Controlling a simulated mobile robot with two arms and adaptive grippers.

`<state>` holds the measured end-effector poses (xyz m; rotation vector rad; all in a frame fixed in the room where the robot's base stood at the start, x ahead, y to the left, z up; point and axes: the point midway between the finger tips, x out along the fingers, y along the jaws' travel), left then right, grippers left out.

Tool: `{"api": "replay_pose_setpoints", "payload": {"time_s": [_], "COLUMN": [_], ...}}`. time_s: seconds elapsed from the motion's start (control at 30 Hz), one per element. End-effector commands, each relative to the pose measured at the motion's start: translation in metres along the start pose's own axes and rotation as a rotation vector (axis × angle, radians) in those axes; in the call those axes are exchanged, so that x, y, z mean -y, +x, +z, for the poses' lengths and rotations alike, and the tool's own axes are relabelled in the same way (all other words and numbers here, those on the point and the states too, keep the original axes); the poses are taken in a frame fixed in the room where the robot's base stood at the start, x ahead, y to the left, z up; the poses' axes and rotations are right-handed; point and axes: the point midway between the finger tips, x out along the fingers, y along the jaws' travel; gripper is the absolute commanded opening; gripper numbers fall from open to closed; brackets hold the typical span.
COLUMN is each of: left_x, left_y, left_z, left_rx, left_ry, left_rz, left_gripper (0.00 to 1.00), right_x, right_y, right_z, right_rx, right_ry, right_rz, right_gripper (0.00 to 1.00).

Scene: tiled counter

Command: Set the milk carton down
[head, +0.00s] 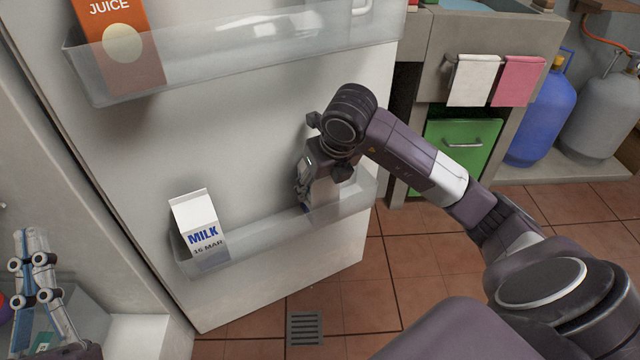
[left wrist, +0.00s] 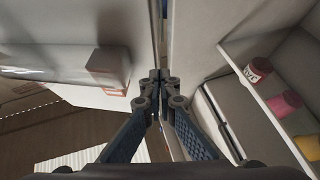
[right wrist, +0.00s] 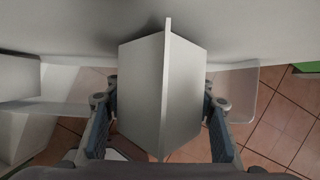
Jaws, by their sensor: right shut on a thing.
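A white carton (right wrist: 150,90) is between the fingers of my right gripper (right wrist: 160,112), which is shut on it. In the head view this carton (head: 324,196) stands at the right end of the fridge door's lower shelf (head: 268,236). Its lower part is behind the clear shelf front; I cannot tell whether its base touches the shelf. Its label is not visible. A second carton, marked MILK (head: 200,228), stands at the shelf's left end, apart from the gripper. My left gripper (head: 32,240) is shut and empty at the lower left, its fingertips together in the left wrist view (left wrist: 160,76).
An orange juice carton (head: 112,45) stands in the upper door shelf (head: 240,55). Jars, one red (left wrist: 258,70), sit on a fridge shelf near my left gripper. A counter with towels (head: 475,80) and gas bottles (head: 542,120) is at the right. Tiled floor lies below the door.

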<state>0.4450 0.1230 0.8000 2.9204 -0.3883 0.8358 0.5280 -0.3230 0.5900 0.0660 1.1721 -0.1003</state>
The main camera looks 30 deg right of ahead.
Motion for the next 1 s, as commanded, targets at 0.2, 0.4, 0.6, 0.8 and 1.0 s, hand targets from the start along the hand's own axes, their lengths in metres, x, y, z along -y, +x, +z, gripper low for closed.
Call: {"api": "replay_pose_setpoints", "payload": {"time_s": [0.2,0.4,0.6,0.8,1.0], "left_x": [0.000,0.000,0.000,0.002,0.007], "left_y": [0.000,0.000,0.000,0.000,-0.008], "left_z": [-0.003,-0.002,-0.002,0.015,0.056], "left_rx": [-0.013,-0.012,-0.011,0.078,0.276], "left_ry": [0.000,0.000,0.000,0.003,0.011], "left_rz": [0.001,0.000,0.001,-0.003,-0.014], "left_gripper": [0.00,0.00,0.00,0.00,0.00], "right_x": [0.000,0.000,0.000,0.001,0.001], "right_y": [0.001,0.001,0.000,-0.013,-0.042], "right_z": [0.000,0.000,0.000,0.002,0.003], "right_rx": [0.001,0.001,0.001,0.002,0.005], "right_ry": [0.000,0.000,0.000,-0.001,-0.001], "right_rz": [0.000,0.000,0.000,0.000,0.000], "right_gripper": [0.57,0.68,0.68,0.68,0.68]}}
